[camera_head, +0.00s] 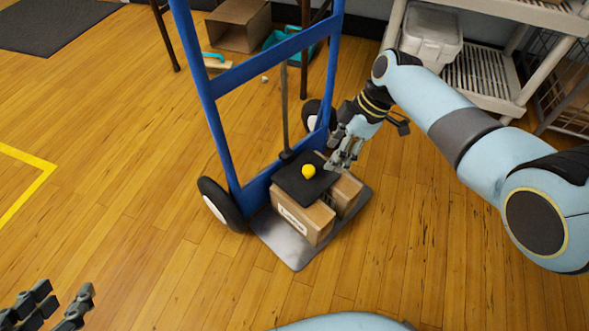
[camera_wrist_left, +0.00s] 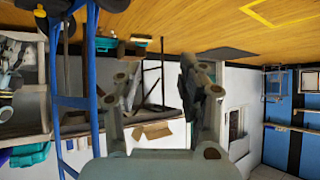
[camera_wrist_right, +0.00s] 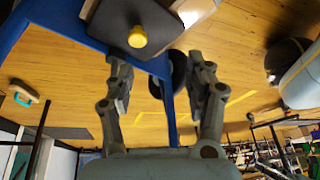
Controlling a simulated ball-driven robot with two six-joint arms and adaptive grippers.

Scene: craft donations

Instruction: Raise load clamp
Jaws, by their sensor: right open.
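A blue hand truck (camera_head: 216,130) stands upright on the wood floor. Its load clamp, a black plate (camera_head: 296,184) with a yellow knob (camera_head: 308,171), lies on top of cardboard boxes (camera_head: 301,220) on the metal toe plate. My right gripper (camera_head: 342,163) is just right of the knob, open and empty. In the right wrist view the knob (camera_wrist_right: 137,37) and the clamp plate (camera_wrist_right: 120,20) are beyond the open fingers, apart from them. My left gripper (camera_head: 62,308) is at the lower left, far from the clamp. In the left wrist view its fingers (camera_wrist_left: 160,80) are spread with nothing between them.
A shelf rack (camera_head: 485,75) with a lidded clear bin (camera_head: 431,35) stands at the back right. An open cardboard box (camera_head: 238,25) and a teal bin (camera_head: 283,42) are behind the hand truck. Floor left of the truck is clear.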

